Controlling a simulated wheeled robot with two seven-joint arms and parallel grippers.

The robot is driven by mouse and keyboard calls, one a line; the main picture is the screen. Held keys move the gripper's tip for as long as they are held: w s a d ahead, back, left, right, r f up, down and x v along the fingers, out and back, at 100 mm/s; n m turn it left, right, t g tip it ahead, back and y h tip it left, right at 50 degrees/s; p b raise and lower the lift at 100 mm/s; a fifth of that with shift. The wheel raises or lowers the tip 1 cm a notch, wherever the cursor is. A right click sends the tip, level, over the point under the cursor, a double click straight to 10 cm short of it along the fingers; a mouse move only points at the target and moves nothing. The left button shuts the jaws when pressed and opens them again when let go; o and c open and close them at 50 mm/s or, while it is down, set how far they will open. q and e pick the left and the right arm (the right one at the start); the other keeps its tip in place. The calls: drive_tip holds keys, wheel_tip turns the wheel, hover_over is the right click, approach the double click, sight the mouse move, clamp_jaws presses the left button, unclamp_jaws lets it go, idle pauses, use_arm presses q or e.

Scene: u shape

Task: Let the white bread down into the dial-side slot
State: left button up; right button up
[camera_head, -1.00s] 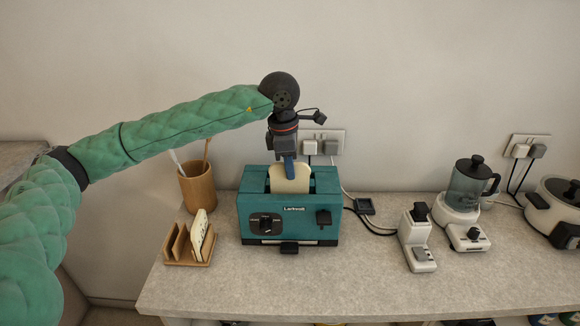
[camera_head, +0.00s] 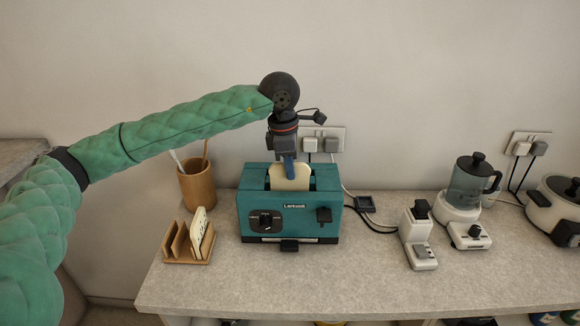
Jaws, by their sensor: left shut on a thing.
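The white bread (camera_head: 290,183) is upright at the top middle of the teal toaster (camera_head: 296,222), its lower part hidden behind the toaster's front wall. The dial (camera_head: 264,221) is on the left of the toaster's front face. My left gripper (camera_head: 289,170) points straight down from above and is shut on the bread's top edge. I cannot tell how deep the bread sits or exactly which slot it is in. My right gripper is not in view.
A wooden rack (camera_head: 188,245) with bread slices (camera_head: 198,229) stands left of the toaster, with a wooden cup (camera_head: 197,187) behind it. A white device (camera_head: 417,238), a blender (camera_head: 467,190) and a cooker (camera_head: 555,208) stand to the right. The front counter (camera_head: 330,285) is clear.

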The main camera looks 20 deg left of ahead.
use_arm(q)
drive_tip(key=shift+f+b, duration=0.7)
drive_tip(key=shift+f, duration=0.15)
drive_tip(key=o, duration=0.8)
drive_tip(key=shift+r, duration=0.1)
drive_tip(key=shift+r+p, duration=0.7)
drive_tip(key=shift+r, duration=3.25)
